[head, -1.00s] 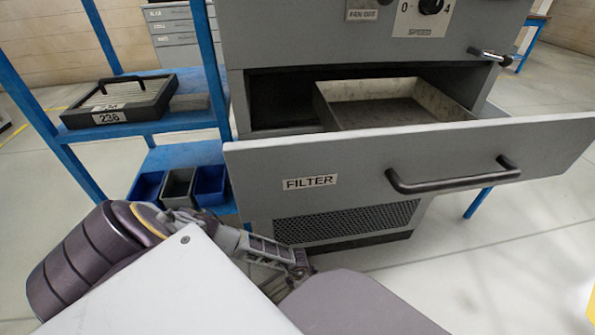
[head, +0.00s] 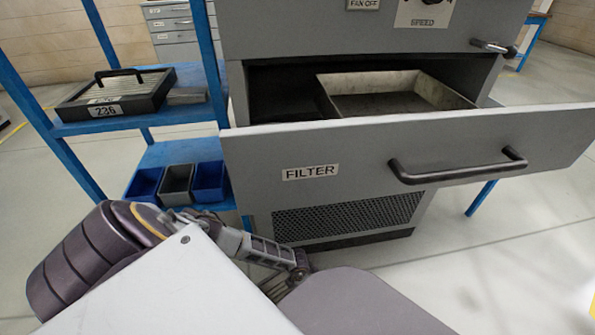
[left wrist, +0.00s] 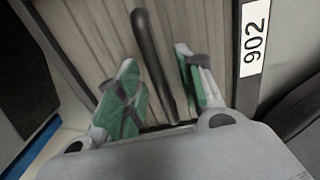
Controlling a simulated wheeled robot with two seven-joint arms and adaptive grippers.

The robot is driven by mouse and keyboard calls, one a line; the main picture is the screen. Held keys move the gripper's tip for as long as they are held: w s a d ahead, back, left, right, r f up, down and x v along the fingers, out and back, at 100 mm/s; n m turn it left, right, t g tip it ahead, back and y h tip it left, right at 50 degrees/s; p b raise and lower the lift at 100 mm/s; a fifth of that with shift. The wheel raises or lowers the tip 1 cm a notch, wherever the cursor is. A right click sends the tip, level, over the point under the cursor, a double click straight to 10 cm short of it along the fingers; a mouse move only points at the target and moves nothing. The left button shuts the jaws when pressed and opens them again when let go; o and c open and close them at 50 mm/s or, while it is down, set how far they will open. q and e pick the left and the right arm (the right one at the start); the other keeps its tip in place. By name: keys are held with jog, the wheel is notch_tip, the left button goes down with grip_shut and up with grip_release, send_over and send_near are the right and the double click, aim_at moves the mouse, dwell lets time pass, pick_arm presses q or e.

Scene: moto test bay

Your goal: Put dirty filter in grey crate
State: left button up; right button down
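A pleated filter (left wrist: 85,35) with a dark frame, a black bar handle (left wrist: 150,50) and a "902" label fills much of the left wrist view. I cannot tell how dirty it is. My left gripper (left wrist: 158,72) has its green-padded fingers on either side of the handle, with gaps showing, so it looks open. The head view shows only my left arm; the fingertips and this filter cannot be made out there. My right gripper is not in view. No large grey crate is clear; a small grey bin (head: 177,182) sits on the lower shelf.
The drawer marked FILTER (head: 345,172) stands open, with a shallow pale metal tray (head: 345,103) inside. A blue rack (head: 140,125) at left holds another filter (head: 120,95) labelled 236. Two blue bins (head: 146,183) (head: 209,180) flank the grey bin.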

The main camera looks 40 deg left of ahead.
pick_arm(q)
grip_shut()
dwell(0.4)
dwell(0.4)
